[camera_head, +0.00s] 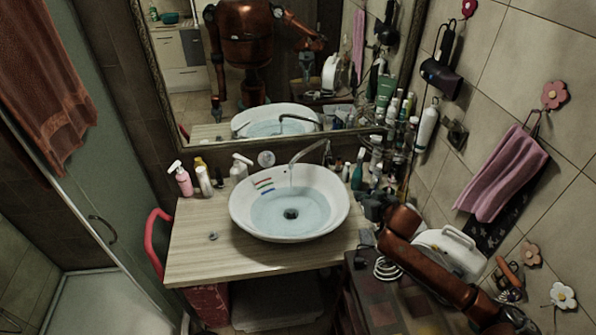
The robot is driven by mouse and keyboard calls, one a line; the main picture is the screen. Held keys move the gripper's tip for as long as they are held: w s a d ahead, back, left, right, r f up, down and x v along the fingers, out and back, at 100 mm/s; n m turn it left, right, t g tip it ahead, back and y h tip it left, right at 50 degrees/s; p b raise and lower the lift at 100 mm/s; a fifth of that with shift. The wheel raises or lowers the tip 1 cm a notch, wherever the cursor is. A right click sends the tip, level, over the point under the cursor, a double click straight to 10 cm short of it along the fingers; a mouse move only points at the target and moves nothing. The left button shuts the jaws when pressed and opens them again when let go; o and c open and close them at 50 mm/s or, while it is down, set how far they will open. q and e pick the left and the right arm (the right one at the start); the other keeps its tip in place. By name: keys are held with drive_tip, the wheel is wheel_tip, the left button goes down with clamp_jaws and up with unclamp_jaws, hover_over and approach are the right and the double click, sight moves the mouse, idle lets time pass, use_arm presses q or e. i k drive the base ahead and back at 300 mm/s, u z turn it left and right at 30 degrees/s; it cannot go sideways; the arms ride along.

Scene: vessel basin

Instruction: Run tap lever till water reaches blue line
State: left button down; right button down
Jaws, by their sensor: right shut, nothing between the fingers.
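The white oval basin (240,217) stands on the wooden counter and holds clear water (312,215). The chrome tap (309,149) arches over its back rim, and a thin stream seems to fall from the spout. Red, green and blue lines mark the inner back-left wall; the blue line (267,190) is lowest. The water's edge lies close to the blue line; I cannot tell if it touches. The lever is too small to make out clearly. My right gripper (371,205) is shut and empty, right of the basin and apart from the tap. My left gripper is not directly in view.
Soap bottles (184,180) stand on the counter (205,262) left of the basin. Many bottles (375,155) crowd the back right corner. A mirror (285,75) hangs behind. A white appliance (450,248) stands under my right arm. The counter's front left is mostly clear.

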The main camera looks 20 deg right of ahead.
sight(329, 158)
drive_tip(key=u, duration=3.4)
drive_tip(key=i, duration=0.1)
drive_tip(key=z, duration=2.55)
drive_tip(key=i, duration=0.75)
drive_tip(key=z, duration=0.9)
drive_tip(key=i, duration=0.45)
drive_tip(key=z, duration=0.4)
